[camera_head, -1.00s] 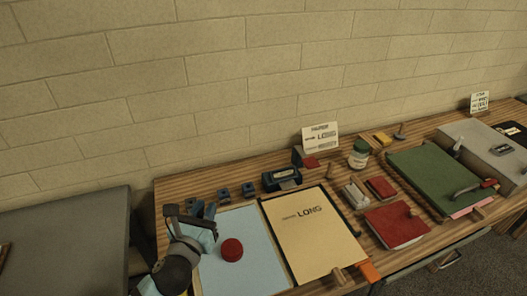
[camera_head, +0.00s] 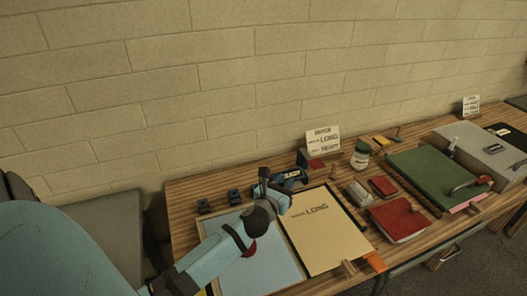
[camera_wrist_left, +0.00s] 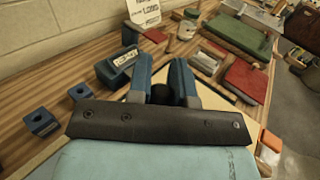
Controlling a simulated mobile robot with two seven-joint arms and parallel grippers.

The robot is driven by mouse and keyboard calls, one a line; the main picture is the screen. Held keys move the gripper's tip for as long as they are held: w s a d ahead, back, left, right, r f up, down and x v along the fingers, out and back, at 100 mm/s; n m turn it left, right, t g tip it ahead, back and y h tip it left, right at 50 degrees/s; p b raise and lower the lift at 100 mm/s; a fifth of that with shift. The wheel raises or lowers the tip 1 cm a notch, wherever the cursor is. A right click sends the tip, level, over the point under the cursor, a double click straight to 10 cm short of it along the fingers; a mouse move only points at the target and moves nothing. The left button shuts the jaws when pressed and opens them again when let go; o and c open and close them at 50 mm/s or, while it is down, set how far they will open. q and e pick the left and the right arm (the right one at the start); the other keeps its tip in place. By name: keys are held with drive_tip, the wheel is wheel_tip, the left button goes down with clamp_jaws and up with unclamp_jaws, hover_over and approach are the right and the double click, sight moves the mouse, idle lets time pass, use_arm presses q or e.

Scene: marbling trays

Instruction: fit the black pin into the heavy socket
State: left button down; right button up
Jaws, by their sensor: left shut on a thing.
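My left gripper (camera_head: 272,190) reaches over the top of the blue sheet, close to the front of a dark-blue block with a white label (camera_head: 291,174). The block's label is too small to read surely, so I cannot tell if it is the heavy socket. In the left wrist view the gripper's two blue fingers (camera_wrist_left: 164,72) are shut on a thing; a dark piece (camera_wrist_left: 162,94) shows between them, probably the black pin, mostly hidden. The labelled block (camera_wrist_left: 120,68) is just left of the fingers there. Whether pin and block touch is unclear. My right gripper is not in view.
Small blue blocks with holes (camera_head: 204,206) stand left of the gripper. A cream board marked LONG (camera_head: 325,235) lies right of it. A lettered sign (camera_head: 323,141), a green-lidded jar (camera_head: 361,155) and a red book (camera_head: 398,220) are beyond.

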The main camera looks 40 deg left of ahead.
use_arm(q)
drive_tip(key=w+a+n+y, duration=0.1)
drive_tip(key=w+a, duration=0.1)
drive_tip(key=a, duration=0.3)
drive_tip(key=w+a+y, duration=0.1)
drive_tip(key=w+a, duration=0.2)
drive_tip(key=a, duration=0.3)
drive_tip(key=w+a+f+n+g+y, duration=0.1)
drive_tip(key=w+a, duration=0.1)
drive_tip(key=a, duration=0.4)
drive_tip(key=shift+w+n+y, duration=0.25)
drive_tip(key=shift+n+y, duration=0.05)
drive_tip(key=shift+y, duration=0.1)
drive_tip(key=shift+d, duration=0.1)
drive_tip(key=shift+p, duration=0.3)
wheel_tip(320, 180, down, 6)
drive_tip(key=b, duration=0.4)
drive_tip(key=shift+r, duration=0.1)
drive_tip(key=shift+r+p, duration=0.1)
drive_tip(key=shift+p, duration=0.35)
